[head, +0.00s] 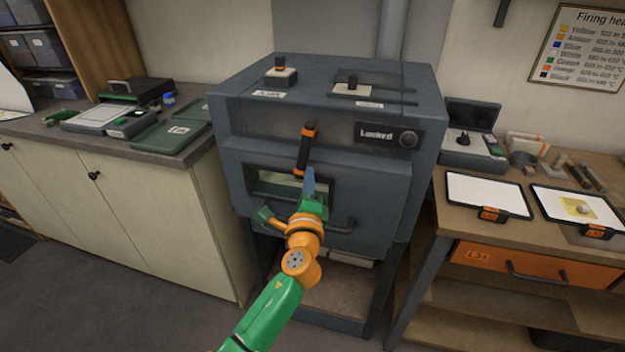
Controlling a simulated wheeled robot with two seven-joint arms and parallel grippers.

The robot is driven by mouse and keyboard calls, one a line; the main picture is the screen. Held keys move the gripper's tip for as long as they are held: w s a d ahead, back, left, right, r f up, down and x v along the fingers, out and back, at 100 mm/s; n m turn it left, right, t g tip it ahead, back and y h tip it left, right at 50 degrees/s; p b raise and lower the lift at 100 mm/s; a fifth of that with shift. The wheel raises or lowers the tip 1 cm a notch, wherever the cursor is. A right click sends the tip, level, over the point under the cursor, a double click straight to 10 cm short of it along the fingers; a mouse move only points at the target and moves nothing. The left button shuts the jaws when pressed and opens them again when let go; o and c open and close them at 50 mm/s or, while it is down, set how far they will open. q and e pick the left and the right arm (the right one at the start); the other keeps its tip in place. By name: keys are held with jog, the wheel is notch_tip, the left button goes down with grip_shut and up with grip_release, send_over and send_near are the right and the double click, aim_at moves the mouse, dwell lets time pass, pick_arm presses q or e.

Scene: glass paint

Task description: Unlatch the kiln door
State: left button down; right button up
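The kiln (232,125) is a dark grey box in the middle of the head view. Its door (378,190) looks closed, with a small window (262,184) and a bar handle (345,224) below. A black latch lever (308,137) with orange bands stands nearly upright on the front above the window. A panel to its right (385,135) reads "Locked". My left gripper (309,174) is in front of the door, its blue finger at the lever's lower end. I cannot tell whether it touches the lever or how far its fingers are apart. My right gripper is out of view.
Controls (280,72) sit on the kiln top. A cabinet counter (185,158) with green and grey cases stands left. A wooden bench (460,220) stands close on the right, with two white trays (487,193) and an orange drawer (535,270). Floor is open at lower left.

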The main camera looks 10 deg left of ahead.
aim_at(294, 176)
pick_arm(q)
jog(key=m, duration=0.1)
jog(key=a+m, duration=0.1)
jog(key=a+m+t, duration=0.1)
jog(key=m, duration=0.1)
jog(key=shift+f+h+b, duration=0.25)
jog(key=shift+h+b, duration=0.05)
jog(key=m, duration=0.1)
jog(key=a+m, duration=0.1)
jog(key=m, duration=0.2)
jog(key=shift+a+r+t+h, duration=0.2)
jog(key=shift+a+t+h, duration=0.1)
jog(key=shift+h, duration=0.1)
jog(key=shift+w+a+r+m+t+h, duration=0.1)
jog(key=shift+a+r+m+h, duration=0.3)
jog(key=shift+m, duration=1.05)
jog(key=shift+s+a+r+m+t+h, duration=0.15)
jog(key=shift+a+m+h, duration=0.35)
jog(key=shift+m, duration=1)
jog(key=shift+w+a+r+m+t+h, duration=0.15)
jog(key=shift+a+r+m+h, duration=0.35)
jog(key=shift+m, duration=0.95)
jog(key=shift+d+f, duration=0.15)
jog(key=shift+d, duration=0.05)
